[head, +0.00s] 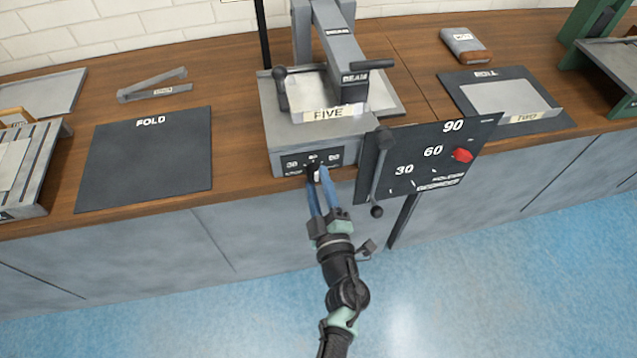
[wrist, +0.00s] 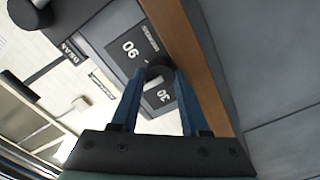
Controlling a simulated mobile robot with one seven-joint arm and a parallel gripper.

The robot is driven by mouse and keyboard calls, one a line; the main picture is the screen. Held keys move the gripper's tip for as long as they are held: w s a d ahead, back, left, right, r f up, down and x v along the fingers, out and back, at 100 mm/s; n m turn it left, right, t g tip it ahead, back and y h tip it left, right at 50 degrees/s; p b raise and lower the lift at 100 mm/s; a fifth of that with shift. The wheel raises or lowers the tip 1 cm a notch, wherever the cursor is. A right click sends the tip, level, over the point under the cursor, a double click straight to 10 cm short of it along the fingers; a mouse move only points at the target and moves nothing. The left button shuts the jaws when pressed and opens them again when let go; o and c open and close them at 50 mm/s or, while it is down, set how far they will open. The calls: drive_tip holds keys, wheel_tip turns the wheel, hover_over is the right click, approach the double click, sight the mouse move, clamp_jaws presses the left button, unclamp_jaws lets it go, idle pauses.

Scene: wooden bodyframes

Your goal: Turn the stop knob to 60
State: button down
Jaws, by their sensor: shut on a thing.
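The stop knob (head: 311,173) is a small dark knob on the front face of the grey bending machine (head: 284,139). Small marks 30, 60 and 90 sit around it. My gripper (head: 315,177) reaches up from below with its blue fingers shut on the knob. In the wrist view the dark round knob (wrist: 158,73) with a white bar sits between the fingertips (wrist: 159,80). The 90 and 30 marks show on either side; the 60 is hidden there. I cannot tell exactly which mark the white bar points to.
A dark angle panel (head: 420,190) with large 30, 60, 90 and a red knob (head: 462,155) stands right of my gripper. A lever with ball ends (head: 381,165) hangs beside it. A dark FOLD mat (head: 145,170) lies left on the wooden bench. Blue floor in front is clear.

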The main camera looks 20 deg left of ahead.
drive_tip(key=shift+c, duration=2)
unclamp_jaws()
drive_tip(key=p+v, duration=0.1)
drive_tip(key=v, duration=1.2)
